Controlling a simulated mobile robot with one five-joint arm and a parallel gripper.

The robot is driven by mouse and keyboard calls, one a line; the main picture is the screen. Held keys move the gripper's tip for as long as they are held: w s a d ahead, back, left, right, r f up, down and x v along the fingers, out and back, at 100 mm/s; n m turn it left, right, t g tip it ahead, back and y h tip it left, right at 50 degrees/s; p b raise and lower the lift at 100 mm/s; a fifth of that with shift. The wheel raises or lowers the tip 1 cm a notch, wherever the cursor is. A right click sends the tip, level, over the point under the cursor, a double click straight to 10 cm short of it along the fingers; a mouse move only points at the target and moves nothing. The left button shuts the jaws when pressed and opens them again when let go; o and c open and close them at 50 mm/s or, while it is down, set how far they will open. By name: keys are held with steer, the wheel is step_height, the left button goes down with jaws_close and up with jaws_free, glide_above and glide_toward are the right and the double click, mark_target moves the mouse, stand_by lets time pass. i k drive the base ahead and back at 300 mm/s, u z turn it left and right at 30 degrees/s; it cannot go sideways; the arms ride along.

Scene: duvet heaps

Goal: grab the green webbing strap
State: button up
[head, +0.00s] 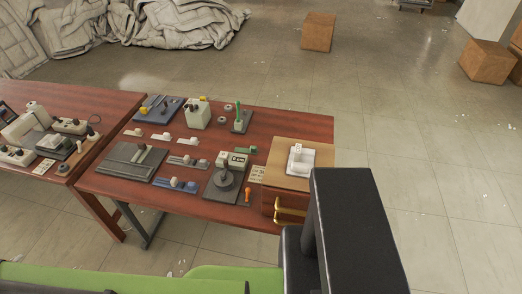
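I cannot make out a green webbing strap for certain. A small flat green piece (246,150) lies on the red-brown table (180,206), just above a pale boxy device (233,160). It is too small to tell whether it is webbing. A thin green upright item (238,112) stands on a dark plate near the table's back edge. A large black block, which seems to be part of my arm, rises at the lower right and hides the floor behind it. My gripper's fingers do not show.
Several small devices crowd the table. A wooden drawer box (290,178) with a brass handle stands at its right end. A second table (60,100) adjoins at left. A grey-white duvet heap (185,22) lies behind. Brown boxes (319,31) stand on the otherwise open tiled floor.

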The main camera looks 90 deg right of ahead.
mark_target(253, 149)
steer(key=z, duration=1.9)
steer(key=i, duration=0.85)
steer(key=u, duration=0.8)
